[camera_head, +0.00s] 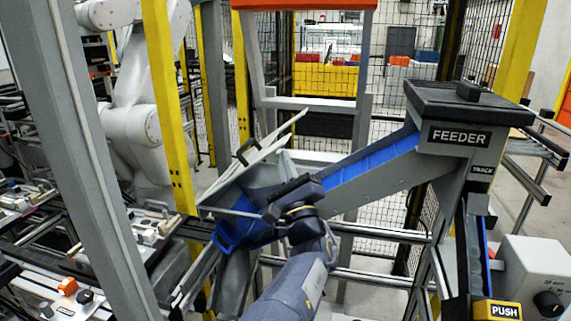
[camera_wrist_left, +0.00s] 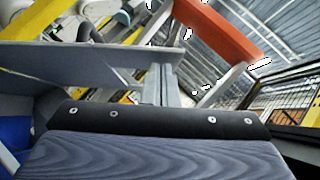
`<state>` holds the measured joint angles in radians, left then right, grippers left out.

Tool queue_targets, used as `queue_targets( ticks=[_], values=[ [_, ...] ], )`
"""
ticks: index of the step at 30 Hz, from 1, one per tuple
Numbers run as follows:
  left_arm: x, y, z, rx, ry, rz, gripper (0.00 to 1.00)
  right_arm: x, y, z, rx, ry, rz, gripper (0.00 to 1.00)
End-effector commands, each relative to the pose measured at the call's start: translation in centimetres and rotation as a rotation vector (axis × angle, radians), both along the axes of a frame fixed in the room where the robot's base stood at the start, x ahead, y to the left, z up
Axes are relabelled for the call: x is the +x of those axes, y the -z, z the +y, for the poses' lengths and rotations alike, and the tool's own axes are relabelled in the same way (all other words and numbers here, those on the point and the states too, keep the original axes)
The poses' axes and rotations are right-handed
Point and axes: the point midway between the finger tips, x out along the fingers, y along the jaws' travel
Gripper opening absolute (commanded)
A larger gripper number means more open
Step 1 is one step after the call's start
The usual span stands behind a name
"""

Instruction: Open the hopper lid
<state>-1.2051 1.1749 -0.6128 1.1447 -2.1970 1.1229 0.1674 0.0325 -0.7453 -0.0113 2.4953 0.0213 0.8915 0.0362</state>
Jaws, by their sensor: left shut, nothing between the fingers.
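The hopper (camera_head: 237,232), with a blue inside, stands left of centre in the head view. Its pale lid (camera_head: 262,153) is tilted up, seen nearly edge-on, with a black handle (camera_head: 243,152) on its far-left side. My left gripper (camera_head: 273,212) is shut and empty, over the hopper's right side and below the raised lid. It looks apart from the handle; whether it touches the lid I cannot tell. In the left wrist view a grey plate (camera_wrist_left: 90,57), probably the lid, crosses the upper left. My right gripper is not in view.
A blue-lined chute (camera_head: 370,165) slopes up right to the FEEDER box (camera_head: 460,105), which has a dark cover. A grey post (camera_head: 85,150) and yellow posts (camera_head: 168,110) stand at left. A white robot arm (camera_head: 135,120) is behind them. A yellow PUSH block (camera_head: 497,310) is lower right.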

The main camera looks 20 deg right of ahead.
Motion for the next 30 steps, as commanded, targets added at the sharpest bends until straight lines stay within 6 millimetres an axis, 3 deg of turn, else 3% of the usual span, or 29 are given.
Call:
queue_targets(
  ticks=[7,14,24,30],
  values=[
    [0.5,-1.4,0.8,-0.046,0.000,0.027,0.00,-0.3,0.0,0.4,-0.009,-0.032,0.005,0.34],
    [2.0,-5.0,3.1,-0.169,-0.002,0.105,0.00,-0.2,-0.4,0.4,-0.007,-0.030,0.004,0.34],
    [5.9,-10.3,8.9,-0.420,-0.003,0.274,0.00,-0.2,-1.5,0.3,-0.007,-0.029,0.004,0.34],
    [8.2,-11.8,12.3,-0.415,-0.004,0.273,0.00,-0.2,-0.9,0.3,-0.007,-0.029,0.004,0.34]
  ],
)
